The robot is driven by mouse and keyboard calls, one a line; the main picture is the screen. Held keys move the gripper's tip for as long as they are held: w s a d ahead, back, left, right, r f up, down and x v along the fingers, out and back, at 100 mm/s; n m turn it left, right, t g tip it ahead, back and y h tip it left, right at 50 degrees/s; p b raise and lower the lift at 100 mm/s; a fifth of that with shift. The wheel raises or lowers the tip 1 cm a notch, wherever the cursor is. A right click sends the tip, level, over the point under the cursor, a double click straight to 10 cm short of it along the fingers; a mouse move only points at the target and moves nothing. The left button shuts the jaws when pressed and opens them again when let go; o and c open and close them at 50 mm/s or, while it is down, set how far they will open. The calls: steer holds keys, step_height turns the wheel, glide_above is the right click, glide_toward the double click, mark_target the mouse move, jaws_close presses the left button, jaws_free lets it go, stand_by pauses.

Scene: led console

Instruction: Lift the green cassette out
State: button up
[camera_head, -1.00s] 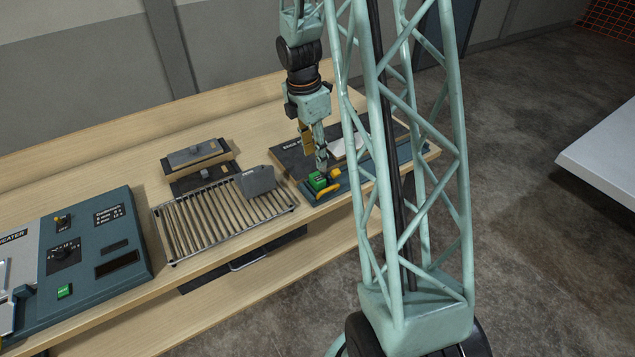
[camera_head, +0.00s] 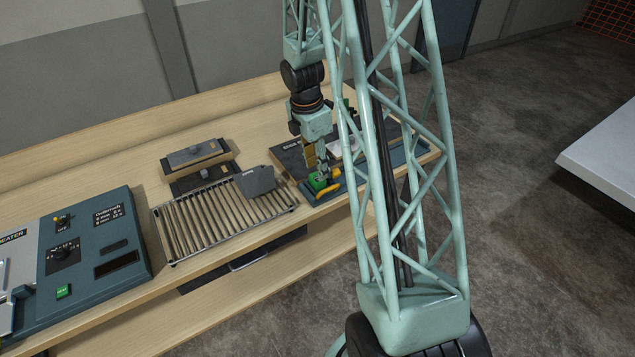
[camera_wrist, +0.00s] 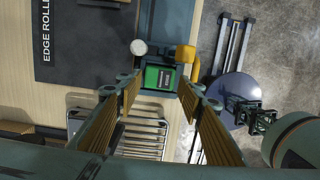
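The green cassette (camera_head: 317,184) sits in the teal fixture (camera_head: 347,186) at the front right of the bench. In the wrist view it (camera_wrist: 158,78) shows a dark label. My gripper (camera_head: 321,172) is just above the cassette in the head view and hides part of it. In the wrist view my gripper (camera_wrist: 160,84) is open, with its ribbed fingers apart and the cassette framed between the tips. I cannot tell how far the tips are above it.
A roller rack (camera_head: 210,222) with a grey plate (camera_head: 256,181) stands left of the fixture. The heater console (camera_head: 95,245) is farther left. A dark edge-roller mat (camera_wrist: 85,45) lies behind. My lattice arm hides part of the bench's right side.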

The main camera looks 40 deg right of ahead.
steer(key=shift+f, duration=0.15)
steer(key=shift+d+f, duration=0.15)
steer(key=shift+f, duration=2.35)
steer(key=shift+c, duration=0.4)
steer(key=c, duration=0.4)
steer(key=shift+c, duration=0.3)
steer(key=shift+r, duration=0.1)
steer(key=shift+r, duration=4.95)
steer(key=shift+r+p, duration=0.15)
steer(key=shift+p, duration=0.15)
steer(key=shift+r+p, duration=1.5)
steer(key=shift+r, duration=0.35)
